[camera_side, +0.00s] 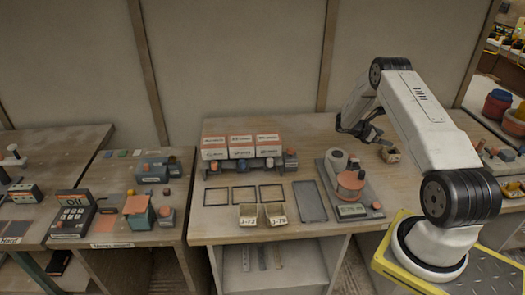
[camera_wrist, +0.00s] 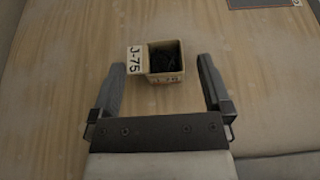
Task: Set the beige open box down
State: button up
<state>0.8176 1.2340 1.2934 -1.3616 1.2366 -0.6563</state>
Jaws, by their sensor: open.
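The beige open box (camera_wrist: 165,77) stands upright on the wooden table, with a J-75 label and dark contents inside. It also shows in the side view (camera_side: 390,156), at the right part of the table just below my gripper (camera_side: 381,141). In the wrist view my gripper (camera_wrist: 161,68) is open, with one finger to the left of the box and one to the right. Gaps show between the fingers and the box walls, so nothing appears gripped. How high the fingertips are above the table is hard to tell.
Left of the box stands a grey scale (camera_side: 375,207) with a red-topped jar (camera_side: 350,185). Two labelled beige boxes (camera_side: 262,217), empty black frames (camera_side: 244,195), a dark flat tray (camera_side: 310,201) and white-orange cartons (camera_side: 241,147) are further left. Bare wood surrounds the box in the wrist view.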

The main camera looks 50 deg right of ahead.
aim_at(385, 154)
jog(key=shift+f, duration=1.55)
jog(key=shift+f, duration=1.85)
jog(key=shift+x, duration=1)
jog(key=shift+s+d, duration=0.3)
jog(key=c, duration=1.1)
jog(key=shift+c, duration=0.2)
